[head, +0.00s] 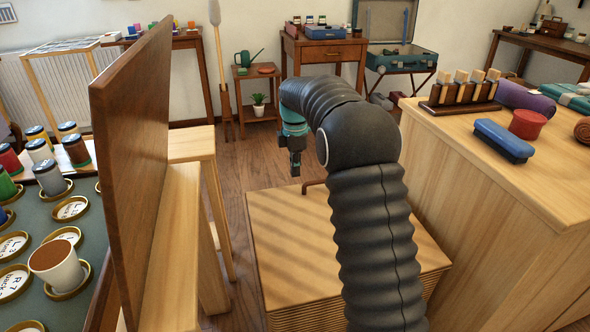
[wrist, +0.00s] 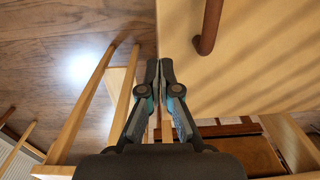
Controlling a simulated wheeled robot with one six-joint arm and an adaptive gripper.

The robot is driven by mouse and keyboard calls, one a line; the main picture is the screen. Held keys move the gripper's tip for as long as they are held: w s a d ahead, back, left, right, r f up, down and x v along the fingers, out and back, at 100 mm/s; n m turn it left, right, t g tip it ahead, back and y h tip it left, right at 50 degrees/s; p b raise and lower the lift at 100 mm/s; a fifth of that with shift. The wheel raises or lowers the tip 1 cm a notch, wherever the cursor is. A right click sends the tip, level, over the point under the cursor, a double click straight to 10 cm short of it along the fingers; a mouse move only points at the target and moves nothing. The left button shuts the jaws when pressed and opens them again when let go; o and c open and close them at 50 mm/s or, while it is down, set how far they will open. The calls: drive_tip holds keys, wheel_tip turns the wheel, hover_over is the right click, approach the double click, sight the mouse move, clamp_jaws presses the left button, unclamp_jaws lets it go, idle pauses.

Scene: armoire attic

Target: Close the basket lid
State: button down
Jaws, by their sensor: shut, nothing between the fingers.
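The basket (head: 300,318) stands on the floor in the middle of the head view and has ribbed, woven-looking sides. Its pale flat wooden lid (head: 275,250) lies across the top and looks level; I cannot tell whether a small gap remains under it. A brown bar handle (head: 313,184) shows at the lid's far edge, partly behind my arm. In the wrist view the lid (wrist: 255,75) fills the right side, with the handle (wrist: 208,28) on it. My gripper (head: 295,168) is shut and empty above the lid's far left area; its fingertips (wrist: 160,68) are apart from the handle.
A pale wooden counter (head: 480,170) with several items stands close on the right. A brown upright panel (head: 130,160) and a table (head: 60,215) with jars and cups are on the left. A pale stool (head: 195,145) stands left of the basket. Wooden floor (head: 250,165) is open behind it.

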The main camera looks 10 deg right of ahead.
wheel_tip(320, 180, up, 10)
drive_tip(key=w+m, duration=0.1)
drive_tip(key=m, duration=0.2)
drive_tip(key=s+f+m, duration=0.5)
drive_tip(key=s+m, duration=0.1)
drive_tip(key=m, duration=0.1)
drive_tip(key=s+d+r+m+t, duration=0.1)
drive_tip(key=s+m+t, duration=0.2)
drive_tip(key=s, duration=1.4)
drive_tip(key=s+d+r+m+t, duration=0.2)
drive_tip(key=s+m, duration=0.4)
drive_tip(key=s, duration=1.2)
drive_tip(key=shift+s+d+r+t+b, duration=0.2)
drive_tip(key=shift+s+d+t+b, duration=0.1)
drive_tip(key=shift+t+b, duration=0.1)
